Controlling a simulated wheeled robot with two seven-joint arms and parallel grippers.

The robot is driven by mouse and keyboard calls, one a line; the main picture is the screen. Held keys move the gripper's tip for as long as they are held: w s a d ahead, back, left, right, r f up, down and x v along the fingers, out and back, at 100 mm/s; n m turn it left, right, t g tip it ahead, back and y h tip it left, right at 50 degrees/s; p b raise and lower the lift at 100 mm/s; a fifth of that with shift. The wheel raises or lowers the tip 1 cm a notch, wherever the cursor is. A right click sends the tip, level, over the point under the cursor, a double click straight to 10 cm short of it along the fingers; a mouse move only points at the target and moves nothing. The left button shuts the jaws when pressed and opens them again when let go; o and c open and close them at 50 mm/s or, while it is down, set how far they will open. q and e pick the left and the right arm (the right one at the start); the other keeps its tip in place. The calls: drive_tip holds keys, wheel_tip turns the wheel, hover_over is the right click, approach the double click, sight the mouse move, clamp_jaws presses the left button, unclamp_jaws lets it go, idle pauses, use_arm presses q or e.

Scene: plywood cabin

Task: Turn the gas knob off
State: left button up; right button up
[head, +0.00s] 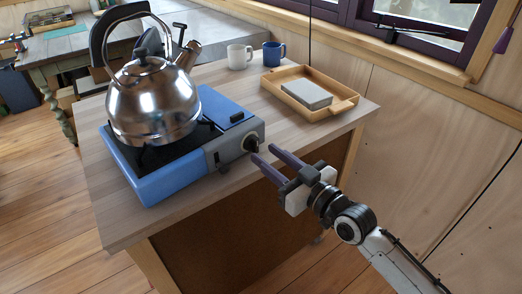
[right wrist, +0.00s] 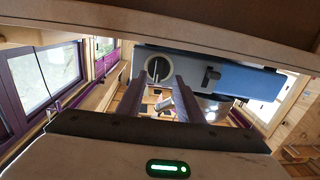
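The blue camping gas stove (head: 165,183) sits on the wooden table, with a shiny metal kettle (head: 153,100) on its burner. The round gas knob (head: 249,143) is on the stove's grey front panel. My left gripper is out of view.
A wooden tray (head: 344,107) with a grey block (head: 306,95) stands right of the stove. A white mug (head: 239,57) and a blue mug (head: 273,54) stand behind. The table's front edge (head: 205,212) runs below the stove. A plywood wall and window are at right.

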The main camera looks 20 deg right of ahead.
drive_tip(key=v, duration=0.3)
drive_tip(key=shift+s+d, duration=0.15)
drive_tip(key=shift+s, duration=0.15)
idle(0.3)
drive_tip(key=s+f+m+g+h, duration=0.1)
drive_tip(key=s+f+g+h, duration=0.1)
drive_tip(key=s+f, duration=1)
drive_tip(key=s+f+m+g+h, duration=0.2)
drive_tip(key=s+f+g, duration=0.3)
drive_tip(key=s+f, duration=0.6)
wheel_tip(320, 180, down, 6)
drive_tip(key=shift+s+a+r+g+h, duration=0.15)
drive_tip(key=shift+s+a+g+h, duration=0.15)
drive_tip(key=shift+s+h, duration=0.1)
